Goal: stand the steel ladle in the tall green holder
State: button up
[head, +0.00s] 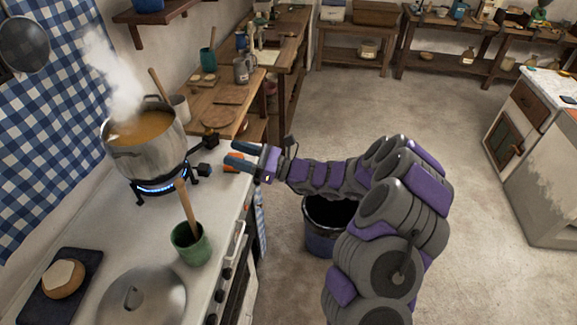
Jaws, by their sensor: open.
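A green holder (191,247) stands upright on the stove top, with a wooden handle (187,206) sticking up out of it. A smaller dark green cup (207,61) with a wooden handle stands on the far wooden table. I cannot make out a steel ladle for certain. A round dark metal utensil (24,46) hangs on the wall at the upper left; its kind is unclear. My gripper (232,153) is open, its fingers pointing left over the counter's right edge, beyond the near green holder. It appears empty. A small orange thing shows by the lower finger.
A steaming steel pot (147,146) of orange soup sits on a lit blue-flame burner (157,188), left of my gripper. A metal lid (141,299) and a dark board (60,290) with bread lie in front. A dark bin (327,226) stands on the otherwise open floor.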

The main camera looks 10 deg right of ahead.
jog(key=d+f+m+t+h, duration=0.3)
jog(key=d+f, duration=0.4)
jog(key=d, duration=0.6)
jog(key=shift+s+d+f+t, duration=0.15)
jog(key=shift+s+d+t, duration=0.1)
jog(key=shift+t, duration=0.25)
jog(key=s+a+r+n+g+y, duration=0.2)
jog(key=s+a+r+n+g, duration=0.7)
jog(key=a, duration=0.3)
jog(key=s+a+r+n+g+h, duration=0.1)
jog(key=s+a+n+g+h, duration=0.2)
jog(key=s, duration=0.4)
jog(key=s+a+n+g+h, duration=0.1)
jog(key=s+a+n+g, duration=0.15)
jog(key=s+n, duration=0.3)
jog(key=s+d+f+n+g+h, duration=0.1)
jog(key=s+d+n+h, duration=0.3)
jog(key=s, duration=0.4)
jog(key=s+d+f+n+h, duration=0.2)
jog(key=s+d+n+h, duration=0.15)
jog(key=s+h, duration=0.35)
jog(key=s+d+t+h, duration=0.1)
jog(key=s+d+h, duration=0.2)
jog(key=d, duration=0.6)
jog(key=shift+s+d+r+n+t+h, duration=0.35)
jog(key=shift+s+d+r+n, duration=0.1)
jog(key=shift+s, duration=0.55)
